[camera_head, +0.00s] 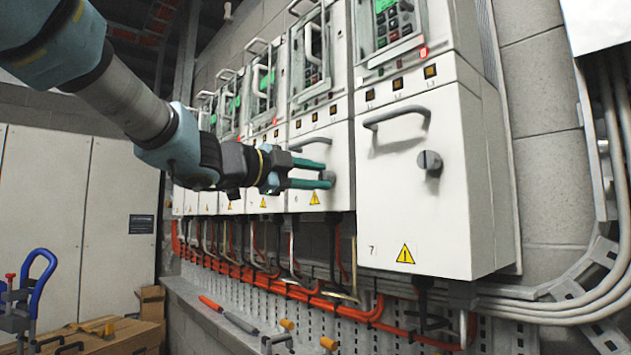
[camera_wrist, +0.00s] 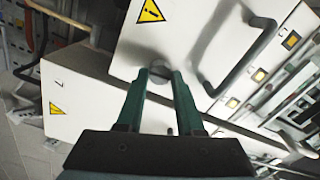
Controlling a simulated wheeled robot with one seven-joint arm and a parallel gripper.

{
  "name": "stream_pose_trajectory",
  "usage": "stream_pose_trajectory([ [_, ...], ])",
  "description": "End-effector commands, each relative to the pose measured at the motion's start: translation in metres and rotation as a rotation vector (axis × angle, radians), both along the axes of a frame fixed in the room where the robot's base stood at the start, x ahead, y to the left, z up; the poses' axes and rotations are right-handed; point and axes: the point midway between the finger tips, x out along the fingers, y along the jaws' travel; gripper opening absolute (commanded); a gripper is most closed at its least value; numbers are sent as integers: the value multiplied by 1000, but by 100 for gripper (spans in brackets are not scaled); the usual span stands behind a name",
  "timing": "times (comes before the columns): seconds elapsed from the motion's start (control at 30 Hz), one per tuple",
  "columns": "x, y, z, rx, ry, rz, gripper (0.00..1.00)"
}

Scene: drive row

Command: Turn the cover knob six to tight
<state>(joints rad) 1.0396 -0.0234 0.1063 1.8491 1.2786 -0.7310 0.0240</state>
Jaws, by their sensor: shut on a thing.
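Cover six (camera_head: 341,150) is a white drive front with a small 6 and a yellow warning triangle low on it. Its grey round cover knob (camera_head: 329,177) is at the tips of my gripper (camera_head: 325,174), mostly hidden by the green fingers. In the wrist view the knob (camera_wrist: 160,70) shows between the two fingertips of my gripper (camera_wrist: 161,76), in front of the white cover (camera_wrist: 180,35). My gripper is shut on this knob. The knob's slot and how tight it is cannot be made out.
Cover seven (camera_head: 405,205), with its own knob (camera_head: 430,162) and bar handle (camera_head: 397,117), stands to the right. Cover six's handle (camera_wrist: 243,58) arches beside my fingers. More drives recede left. Orange cables (camera_head: 290,288) and a ledge with tools run below.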

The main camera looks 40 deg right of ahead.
Motion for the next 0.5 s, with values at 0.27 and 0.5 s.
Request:
stream_pose_trajectory([
  [0.27, 0, 0, 1, -3, -16, 0, 0],
  [0.5, 0, 0, 1, -3, -15, 0, 38],
])
